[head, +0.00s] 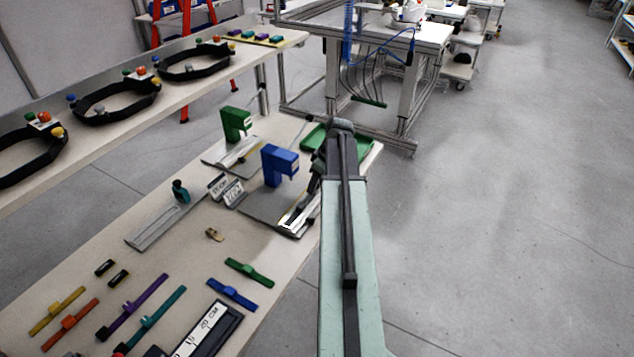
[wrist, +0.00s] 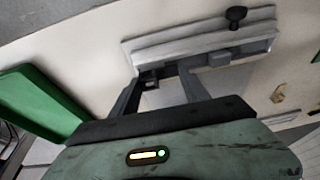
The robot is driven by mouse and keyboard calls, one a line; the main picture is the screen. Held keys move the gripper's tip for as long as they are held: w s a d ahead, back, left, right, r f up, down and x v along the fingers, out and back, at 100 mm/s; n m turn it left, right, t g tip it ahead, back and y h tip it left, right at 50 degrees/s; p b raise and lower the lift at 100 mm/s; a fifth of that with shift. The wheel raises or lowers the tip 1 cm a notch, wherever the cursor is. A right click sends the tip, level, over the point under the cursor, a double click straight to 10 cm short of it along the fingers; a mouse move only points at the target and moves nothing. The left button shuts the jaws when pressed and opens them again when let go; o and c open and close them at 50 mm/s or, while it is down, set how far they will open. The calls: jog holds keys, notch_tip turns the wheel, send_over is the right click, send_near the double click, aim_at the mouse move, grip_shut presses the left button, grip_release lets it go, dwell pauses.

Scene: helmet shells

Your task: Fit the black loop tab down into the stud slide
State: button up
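My gripper (wrist: 168,75) shows in the wrist view with its two dark fingers apart and a visible gap between them. Its tips are over the near edge of a pale metal rail (wrist: 170,48), which has a grey block and a black knob (wrist: 236,14). A small dark piece (wrist: 149,84) shows beside the left fingertip; I cannot tell whether it is the loop tab or whether it touches. In the head view my arm hides most of the gripper, beside the blue stand (head: 281,163). Two small black pieces (head: 105,267) (head: 119,278) lie on the table at the front left.
A green stand (head: 237,122) is behind the blue one. A green tray (wrist: 42,100) lies left in the wrist view.

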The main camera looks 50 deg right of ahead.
jog(key=o, duration=0.4)
jog(key=shift+o, duration=0.2)
jog(key=p+v, duration=0.7)
jog(key=shift+s+r, duration=0.2)
jog(key=shift+r, duration=0.15)
